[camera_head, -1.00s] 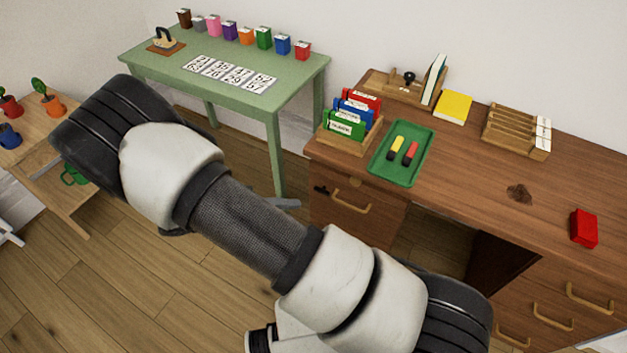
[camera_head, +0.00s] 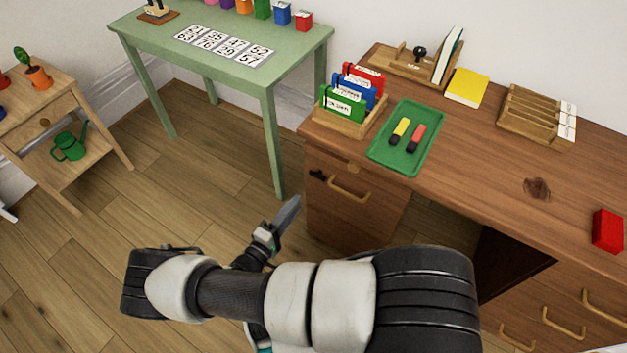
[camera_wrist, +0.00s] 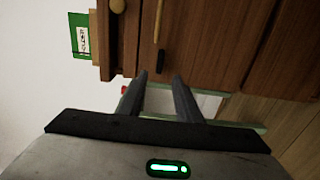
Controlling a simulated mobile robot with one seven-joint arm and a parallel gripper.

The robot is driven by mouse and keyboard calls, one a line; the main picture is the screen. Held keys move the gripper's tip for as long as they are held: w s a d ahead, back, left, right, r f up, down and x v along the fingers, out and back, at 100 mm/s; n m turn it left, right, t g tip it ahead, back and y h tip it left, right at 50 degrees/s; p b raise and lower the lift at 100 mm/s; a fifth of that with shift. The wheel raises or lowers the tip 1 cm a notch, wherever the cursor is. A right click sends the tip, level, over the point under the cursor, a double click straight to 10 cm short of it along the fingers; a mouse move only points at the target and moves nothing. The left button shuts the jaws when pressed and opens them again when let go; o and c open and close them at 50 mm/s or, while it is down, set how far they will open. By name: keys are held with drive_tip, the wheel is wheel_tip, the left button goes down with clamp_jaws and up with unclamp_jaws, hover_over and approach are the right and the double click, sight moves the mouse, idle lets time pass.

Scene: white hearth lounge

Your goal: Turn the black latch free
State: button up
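The black latch (camera_head: 318,175) is a small dark piece on the desk's front, just left of the curved handle (camera_head: 350,190). In the wrist view the latch (camera_wrist: 161,62) shows as a short dark bar in line with the handle (camera_wrist: 159,20). My gripper (camera_head: 290,208) is left of and below the latch in the head view, apart from the desk front. In the wrist view my gripper (camera_wrist: 159,77) is open, its two dark fingers spread and empty. The latch appears just beyond the gap between the fingertips; I see no clear contact.
The wooden desk (camera_head: 480,185) carries a green tray (camera_head: 378,157) with two markers, a folder rack (camera_head: 327,122) and a red box (camera_head: 607,231). A green table (camera_head: 155,40) stands behind left. A wooden stand (camera_head: 100,150) is far left. Floor between them is clear.

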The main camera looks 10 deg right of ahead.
sight(316, 177)
drive_tip(key=x, duration=1.1)
drive_tip(key=shift+w+d+b, duration=0.15)
drive_tip(key=shift+w+b, duration=0.05)
drive_tip(key=shift+b, duration=0.15)
clamp_jaws()
